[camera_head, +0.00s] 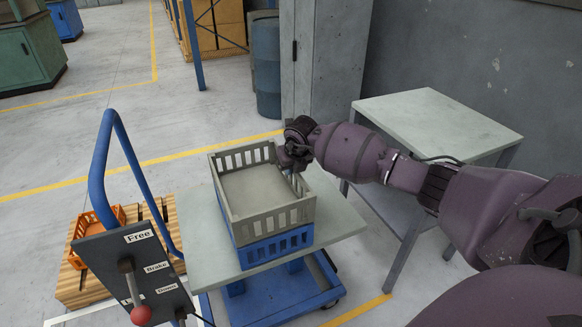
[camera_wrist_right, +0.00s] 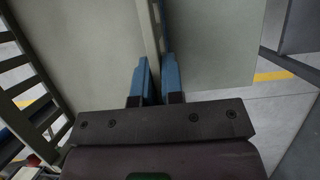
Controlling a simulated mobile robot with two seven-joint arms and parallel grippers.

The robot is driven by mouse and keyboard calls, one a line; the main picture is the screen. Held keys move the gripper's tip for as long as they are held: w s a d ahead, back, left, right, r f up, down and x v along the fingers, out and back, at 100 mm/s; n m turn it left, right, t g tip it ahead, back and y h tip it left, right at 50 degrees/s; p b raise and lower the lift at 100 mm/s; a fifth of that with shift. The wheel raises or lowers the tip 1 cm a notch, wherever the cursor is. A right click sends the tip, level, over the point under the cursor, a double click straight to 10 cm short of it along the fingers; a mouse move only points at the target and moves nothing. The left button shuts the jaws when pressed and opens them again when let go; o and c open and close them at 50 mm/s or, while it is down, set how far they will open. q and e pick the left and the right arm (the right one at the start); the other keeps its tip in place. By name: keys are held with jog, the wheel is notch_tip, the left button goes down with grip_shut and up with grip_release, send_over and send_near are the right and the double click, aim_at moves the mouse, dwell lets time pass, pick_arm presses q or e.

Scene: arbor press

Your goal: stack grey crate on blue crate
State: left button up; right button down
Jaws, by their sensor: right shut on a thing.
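The grey crate (camera_head: 272,212) sits on top of the blue crate (camera_head: 272,246), which stands on the pale top of a blue lift cart. The two look roughly lined up; whether the grey one is fully seated cannot be told. My right gripper (camera_head: 292,160) is at the grey crate's right wall. In the right wrist view, its blue fingers (camera_wrist_right: 159,80) are on either side of the grey crate's thin wall (camera_wrist_right: 153,30), shut on it. The crate's inside is empty. My left gripper is not in view.
The cart's top (camera_head: 335,222) has free room to the right of the crates. A blue handle (camera_head: 98,165) and a control panel (camera_head: 140,270) rise at the left. An orange crate (camera_head: 98,230) lies on a wooden pallet (camera_head: 82,288). A grey table (camera_head: 435,120) stands at right.

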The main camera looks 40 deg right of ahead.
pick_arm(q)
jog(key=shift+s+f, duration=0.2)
pick_arm(e)
jog(key=shift+f, duration=0.2)
jog(key=c, duration=1.7)
grip_release()
jog(key=shift+f, duration=0.15)
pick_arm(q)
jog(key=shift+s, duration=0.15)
pick_arm(e)
jog(key=o, duration=0.5)
jog(key=shift+c, duration=0.2)
jog(key=shift+r, duration=0.65)
jog(key=p+v, duration=0.3)
jog(key=v, duration=0.7)
jog(key=shift+r, duration=0.1)
jog(key=shift+s+r, duration=0.35)
jog(key=shift+r, duration=0.2)
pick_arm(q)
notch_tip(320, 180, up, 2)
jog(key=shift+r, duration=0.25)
pick_arm(e)
jog(key=shift+a, duration=0.1)
